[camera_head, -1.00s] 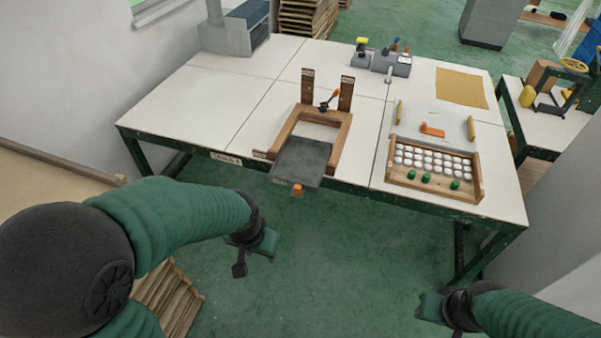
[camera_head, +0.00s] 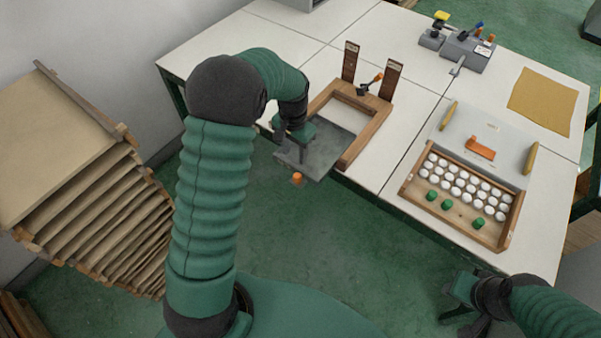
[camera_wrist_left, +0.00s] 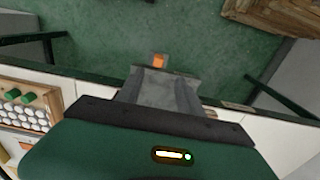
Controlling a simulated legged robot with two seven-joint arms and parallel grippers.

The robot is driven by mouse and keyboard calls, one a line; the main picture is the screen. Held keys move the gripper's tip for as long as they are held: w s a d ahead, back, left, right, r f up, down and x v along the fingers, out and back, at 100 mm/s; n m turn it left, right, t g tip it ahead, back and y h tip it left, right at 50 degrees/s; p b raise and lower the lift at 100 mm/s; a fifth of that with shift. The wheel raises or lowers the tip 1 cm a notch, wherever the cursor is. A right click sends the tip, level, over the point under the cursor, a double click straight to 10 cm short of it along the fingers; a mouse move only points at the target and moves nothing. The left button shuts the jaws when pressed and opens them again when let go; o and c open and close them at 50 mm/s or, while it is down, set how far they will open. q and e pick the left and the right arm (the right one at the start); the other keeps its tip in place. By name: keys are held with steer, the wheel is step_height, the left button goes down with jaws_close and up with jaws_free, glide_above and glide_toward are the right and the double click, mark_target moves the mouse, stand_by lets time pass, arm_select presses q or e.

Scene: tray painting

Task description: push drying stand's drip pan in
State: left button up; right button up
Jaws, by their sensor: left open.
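The drying stand (camera_head: 372,124) is a wooden frame with two upright posts on the table. Its dark grey drip pan (camera_head: 328,152) sticks out of the front, past the table edge, with an orange knob (camera_head: 297,178) at its outer end.
A wooden tray (camera_head: 408,186) with white and green pieces lies right of the stand. A grey caddy (camera_head: 468,52) with tools and a tan sheet (camera_head: 543,100) are behind. A slatted wooden rack (camera_head: 95,200) stands at the left. The table left of the stand is clear.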

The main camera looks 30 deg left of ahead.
arm_select(q)
glide_above(297, 174)
steer(key=f, duration=0.3)
steer(key=s+f, duration=0.1)
steer(key=f, duration=0.1)
steer(key=shift+a+f, duration=0.15)
steer(key=f, duration=0.5)
steer(key=d+f, duration=0.1)
steer(key=f, duration=0.1)
steer(key=shift+w+f, duration=0.2)
steer(key=shift+w, duration=0.2)
steer(key=shift+s+f, duration=0.15)
steer(key=shift+f, duration=0.3)
steer(key=shift+a+f, duration=0.2)
steer(key=shift+a, duration=0.15)
steer(key=shift+c, duration=0.4)
steer(key=shift+d+r, duration=0.1)
steer(key=shift+d, duration=0.1)
jaws_close()
arm_select(e)
steer(key=shift+w, duration=0.3)
arm_select(q)
steer(key=shift+w+a, duration=0.1)
steer(key=shift+w, duration=0.15)
